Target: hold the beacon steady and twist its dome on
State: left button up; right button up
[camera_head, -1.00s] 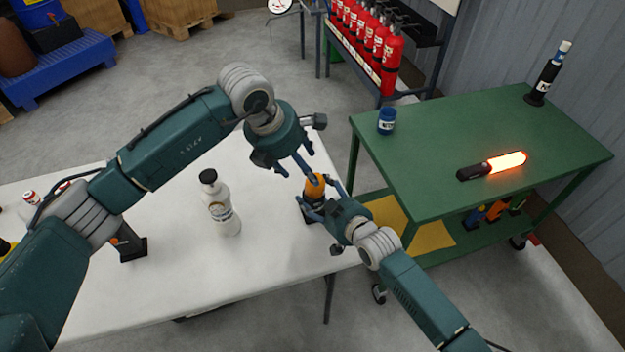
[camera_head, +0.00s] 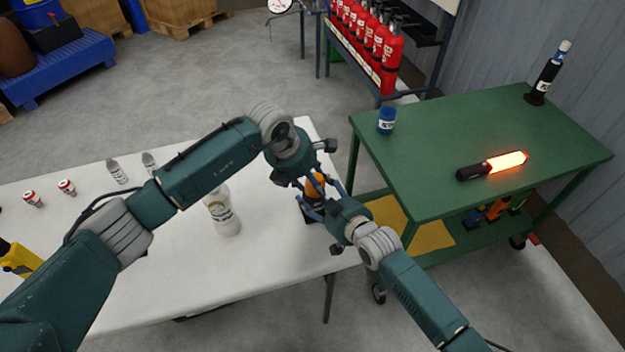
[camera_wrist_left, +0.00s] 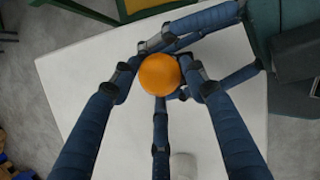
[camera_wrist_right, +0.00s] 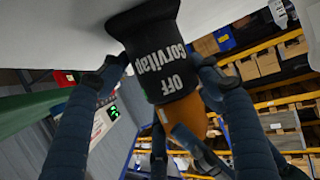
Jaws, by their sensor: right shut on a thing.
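The beacon has a black base (camera_wrist_right: 165,55) with white lettering and an orange dome (camera_head: 315,188). It stands upright at the right end of the white table (camera_head: 265,262). My right gripper (camera_head: 322,209) is shut on the base from the right; its fingers sit on both sides of the base in the right wrist view (camera_wrist_right: 160,76). The dome is on the base's end; whether it is fully seated cannot be told. My left gripper (camera_wrist_left: 160,78) is over the dome from above, its fingers open around the dome with small gaps beside it.
A white bottle (camera_head: 222,214) stands left of the beacon, partly behind my left arm. The green cart (camera_head: 440,205) at right holds a blue jar (camera_head: 387,121) and a glowing baton (camera_head: 505,162).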

pick_arm(q)
jog(key=shift+s+d, duration=0.1)
jog(key=shift+d, duration=0.05)
jog(key=c, duration=0.4)
jog(key=shift+o, duration=0.2)
jog(key=n, duration=0.1)
jog(key=n+t+y, duration=0.1)
jog(key=n, duration=0.3)
jog(key=shift+s+d+t+y, duration=0.15)
jog(key=shift+d+t+y, duration=0.1)
jog(key=shift+t+y, duration=0.05)
jog(key=shift+r, duration=0.1)
jog(key=o, duration=1.1)
jog(key=v, duration=1.2)
